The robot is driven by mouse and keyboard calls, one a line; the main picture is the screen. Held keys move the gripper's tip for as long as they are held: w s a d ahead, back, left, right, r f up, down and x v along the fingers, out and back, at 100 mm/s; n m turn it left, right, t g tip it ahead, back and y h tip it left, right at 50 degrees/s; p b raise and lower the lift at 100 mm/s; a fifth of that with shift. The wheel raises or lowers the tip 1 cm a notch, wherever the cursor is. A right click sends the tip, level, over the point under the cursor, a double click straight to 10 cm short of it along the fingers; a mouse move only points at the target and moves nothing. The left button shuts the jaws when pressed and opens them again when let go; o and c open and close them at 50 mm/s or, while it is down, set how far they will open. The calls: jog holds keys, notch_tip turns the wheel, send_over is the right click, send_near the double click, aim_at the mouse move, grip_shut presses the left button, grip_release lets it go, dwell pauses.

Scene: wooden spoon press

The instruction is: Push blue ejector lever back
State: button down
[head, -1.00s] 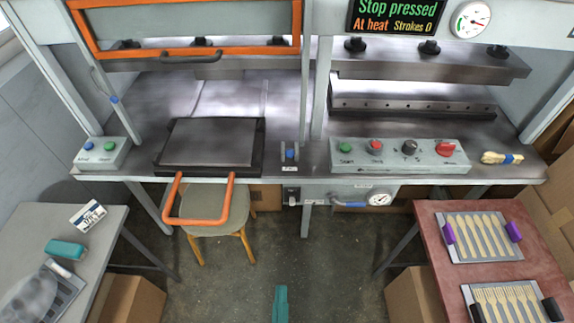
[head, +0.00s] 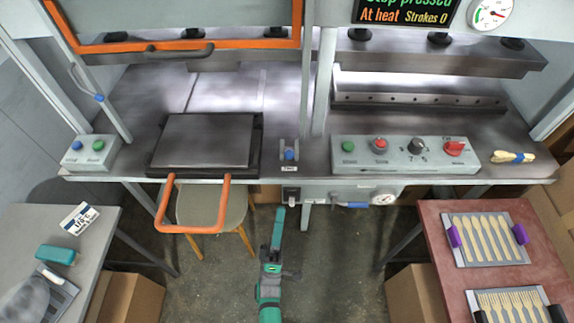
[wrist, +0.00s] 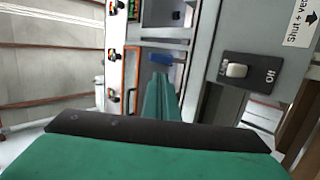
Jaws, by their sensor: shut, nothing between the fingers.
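A small lever with a blue knob (head: 290,155) stands in a metal bracket at the front edge of the press bench, above a small white label. My gripper (head: 279,212) is green, shut and empty. In the head view its tip appears below the bench front and the blue knob, apart from it. In the wrist view the shut fingers (wrist: 160,82) point away from the camera. A blue part (wrist: 160,59) shows just beyond their tips; I cannot tell whether it is the knob or the blue valve handle.
A black switch box (head: 291,195), a blue valve handle (head: 356,205) and a gauge (head: 384,197) sit under the bench edge. An orange loop handle (head: 194,228) juts out at left, above a stool (head: 210,205). A control box (head: 404,154) stands right of the lever.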

send_near(289, 152)
jog(key=w, duration=0.3)
jog(key=w+d, duration=0.1)
jog(key=w, duration=0.1)
jog(key=shift+r, duration=0.4)
dwell(0.4)
